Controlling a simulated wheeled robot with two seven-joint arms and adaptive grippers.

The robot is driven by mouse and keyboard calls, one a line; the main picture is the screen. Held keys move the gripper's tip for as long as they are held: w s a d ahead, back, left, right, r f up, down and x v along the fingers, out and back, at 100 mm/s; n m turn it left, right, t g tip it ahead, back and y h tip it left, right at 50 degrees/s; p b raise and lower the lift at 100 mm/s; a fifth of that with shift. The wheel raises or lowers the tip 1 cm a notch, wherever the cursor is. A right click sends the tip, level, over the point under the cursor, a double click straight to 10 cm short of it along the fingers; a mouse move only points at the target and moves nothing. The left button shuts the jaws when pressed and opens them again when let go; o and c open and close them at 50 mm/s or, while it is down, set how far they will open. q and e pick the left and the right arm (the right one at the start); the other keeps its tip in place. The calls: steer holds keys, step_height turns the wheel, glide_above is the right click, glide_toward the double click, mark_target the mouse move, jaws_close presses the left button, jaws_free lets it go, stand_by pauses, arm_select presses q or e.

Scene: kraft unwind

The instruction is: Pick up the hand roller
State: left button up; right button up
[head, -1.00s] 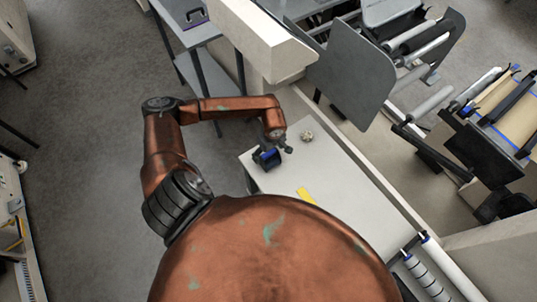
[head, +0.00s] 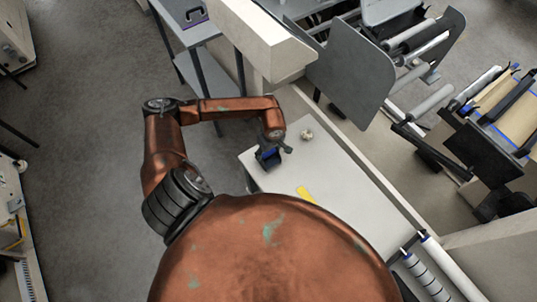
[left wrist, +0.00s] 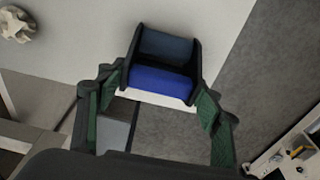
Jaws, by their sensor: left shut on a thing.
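The hand roller, a blue roller in a dark frame (head: 268,157), is at the far left corner of the pale table in the head view. It also shows in the left wrist view (left wrist: 163,80), upper middle. My left gripper (head: 275,149) is over it, and in the left wrist view its green-padded fingers (left wrist: 155,105) are on both sides of the dark frame. The gripper is shut on the hand roller. I cannot tell whether the roller still touches the table. My right gripper is not in view.
A small crumpled pale object (head: 307,134) and a yellow item (head: 306,195) lie on the table (head: 330,180). Machinery with a grey plate (head: 350,75) stands behind it. Open floor lies to the left.

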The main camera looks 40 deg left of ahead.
arm_select(q)
steer(key=shift+r, duration=0.1)
steer(key=shift+c, duration=0.4)
steer(key=shift+r+b, duration=0.3)
steer(key=shift+r, duration=0.25)
steer(key=s+d+r+b, duration=0.3)
steer(key=s+d+r, duration=0.2)
steer(key=s+r, duration=0.6)
steer(key=shift+s+r, duration=0.4)
steer(key=shift+s, duration=0.6)
